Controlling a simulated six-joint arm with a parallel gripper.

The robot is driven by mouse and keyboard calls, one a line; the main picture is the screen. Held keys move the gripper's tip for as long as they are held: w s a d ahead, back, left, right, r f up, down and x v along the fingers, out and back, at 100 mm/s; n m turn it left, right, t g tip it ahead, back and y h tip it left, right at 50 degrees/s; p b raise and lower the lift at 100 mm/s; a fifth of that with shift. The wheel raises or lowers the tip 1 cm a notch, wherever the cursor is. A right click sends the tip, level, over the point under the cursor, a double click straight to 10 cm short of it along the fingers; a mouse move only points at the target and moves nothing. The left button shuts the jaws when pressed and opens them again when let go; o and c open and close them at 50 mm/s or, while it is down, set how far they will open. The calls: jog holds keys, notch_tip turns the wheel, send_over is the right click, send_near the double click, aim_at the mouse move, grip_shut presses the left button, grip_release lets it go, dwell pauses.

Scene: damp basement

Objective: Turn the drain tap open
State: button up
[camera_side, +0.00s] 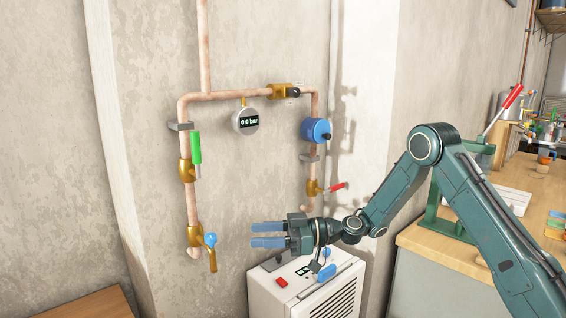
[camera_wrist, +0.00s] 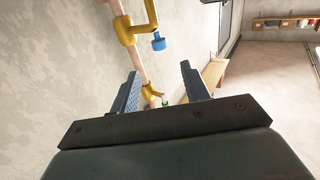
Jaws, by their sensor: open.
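The drain tap appears to be the brass tap (camera_side: 196,236) with a small blue handle (camera_side: 210,240) and a downward spout, at the low end of the left copper pipe. In the wrist view the brass tap (camera_wrist: 124,30) and its blue handle (camera_wrist: 158,42) show at the top, beyond the fingertips. My gripper (camera_side: 254,235) is open and empty, to the right of the tap in the side view with a gap between. Its two blue fingers point left at about the tap's height. The wrist view shows the gripper (camera_wrist: 160,71) with its fingers apart.
A green-handled valve (camera_side: 195,150) is above the tap. A gauge (camera_side: 246,121) reads 0.0 bar. A blue round device (camera_side: 315,130) and red-levered valve (camera_side: 336,188) are on the right pipe. A white machine (camera_side: 305,285) stands below my gripper; a workbench (camera_side: 500,225) is right.

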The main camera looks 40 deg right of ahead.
aim_at(211, 239)
jog(key=shift+a, duration=0.15)
jog(key=x, duration=1.3)
jog(key=shift+w+a, duration=0.2)
jog(key=shift+w, duration=0.05)
jog(key=c, duration=1)
